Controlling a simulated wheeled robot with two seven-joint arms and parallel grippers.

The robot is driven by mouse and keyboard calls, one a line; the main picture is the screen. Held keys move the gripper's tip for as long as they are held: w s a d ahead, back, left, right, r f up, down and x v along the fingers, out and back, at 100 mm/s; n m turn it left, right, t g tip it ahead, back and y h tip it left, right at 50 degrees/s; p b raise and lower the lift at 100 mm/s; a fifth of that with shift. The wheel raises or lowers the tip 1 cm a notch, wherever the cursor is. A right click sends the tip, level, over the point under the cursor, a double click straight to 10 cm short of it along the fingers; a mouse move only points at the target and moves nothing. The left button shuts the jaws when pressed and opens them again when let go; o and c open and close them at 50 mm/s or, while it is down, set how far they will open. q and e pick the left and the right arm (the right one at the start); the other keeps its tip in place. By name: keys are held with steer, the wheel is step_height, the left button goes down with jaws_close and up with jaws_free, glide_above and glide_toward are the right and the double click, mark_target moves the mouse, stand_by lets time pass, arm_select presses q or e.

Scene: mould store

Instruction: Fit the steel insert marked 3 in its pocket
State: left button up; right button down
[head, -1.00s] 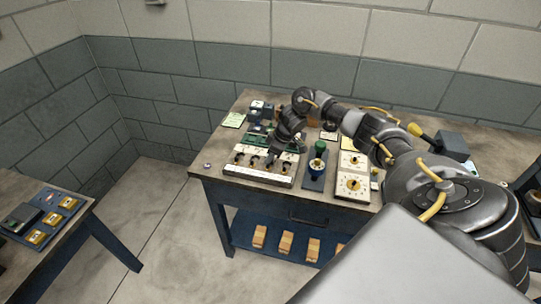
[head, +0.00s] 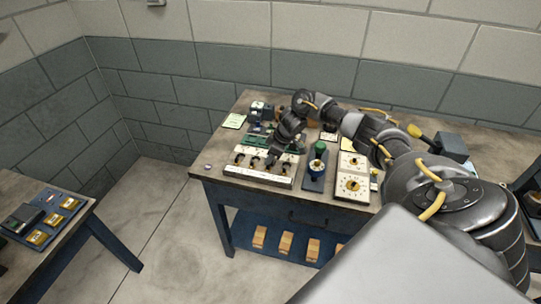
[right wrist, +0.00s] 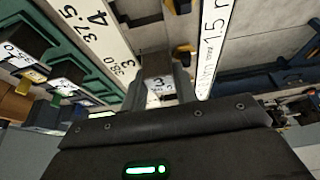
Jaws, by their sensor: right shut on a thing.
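In the right wrist view my right gripper (right wrist: 160,80) is shut on the steel insert (right wrist: 159,92), a dark block with a white label marked 3. In the head view my right gripper (head: 272,157) is low over the long white panel (head: 257,175), which has several dark pockets in a row. The wrist view shows part of this panel (right wrist: 98,42) with printed numbers, among them a 3 beside the held insert. The insert's lower end is hidden, so I cannot tell whether it has entered a pocket. My left gripper is out of view.
A green rack (right wrist: 62,50) with labelled blocks lies beside the panel. A stand with a green knob (head: 319,150) and a white dial box (head: 353,187) stand to its right. Another table on the left holds a blue tray (head: 62,226). The bench's left front corner is mostly clear.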

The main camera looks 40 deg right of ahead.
steer(key=shift+r+p, duration=0.1)
steer(key=shift+p, duration=0.25)
stand_by(0.7)
steer(key=c, duration=1.4)
jaws_free()
steer(key=o, duration=0.4)
steer(key=shift+w+f, duration=0.1)
steer(key=shift+f, duration=0.1)
steer(key=shift+a, duration=0.1)
steer(key=shift+s+f, duration=0.1)
steer(key=shift+s, duration=0.15)
steer(key=shift+c, duration=1.4)
steer(key=shift+o, duration=0.2)
